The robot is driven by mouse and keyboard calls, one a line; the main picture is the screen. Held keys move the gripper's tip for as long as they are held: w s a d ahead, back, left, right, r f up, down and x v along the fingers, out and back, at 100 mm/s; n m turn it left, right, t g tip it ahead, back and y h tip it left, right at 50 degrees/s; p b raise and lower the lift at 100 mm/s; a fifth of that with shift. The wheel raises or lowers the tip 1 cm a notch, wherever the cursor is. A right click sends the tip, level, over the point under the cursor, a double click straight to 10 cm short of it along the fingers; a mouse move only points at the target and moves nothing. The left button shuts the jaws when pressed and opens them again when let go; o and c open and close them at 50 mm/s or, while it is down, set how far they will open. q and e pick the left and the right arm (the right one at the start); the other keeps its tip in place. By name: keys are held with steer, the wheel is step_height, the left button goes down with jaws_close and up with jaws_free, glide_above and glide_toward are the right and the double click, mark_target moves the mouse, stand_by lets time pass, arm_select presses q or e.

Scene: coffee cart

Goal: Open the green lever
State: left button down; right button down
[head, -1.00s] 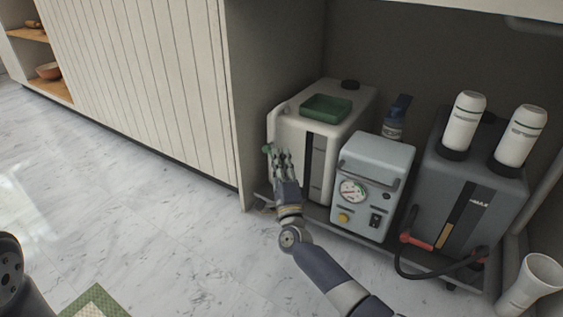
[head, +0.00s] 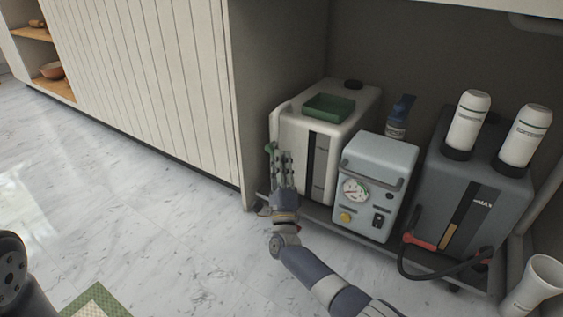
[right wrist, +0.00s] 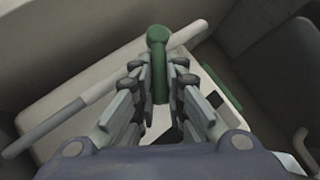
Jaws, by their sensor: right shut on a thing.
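The green lever (head: 269,148) shows at the left front edge of the white tank (head: 300,165) in the cart's lower bay. In the right wrist view the lever (right wrist: 158,38) has a round knob, and its shaft runs down between my fingers. My right gripper (head: 283,156) is in front of the tank, and it also shows in the right wrist view (right wrist: 158,72). It is shut on the lever, with a finger on each side of the shaft. The fingers hide the lever's lower end. My left gripper is not in view.
To the right stand a grey-blue gauge box (head: 383,153) and a dark grey unit (head: 477,190) bearing two white cylinders. A black hose with red ends hangs in front.

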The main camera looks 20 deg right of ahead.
steer(key=shift+f+y, duration=0.1)
steer(key=shift+y, duration=0.2)
steer(key=c, duration=1.6)
jaws_free()
steer(key=shift+c, duration=0.2)
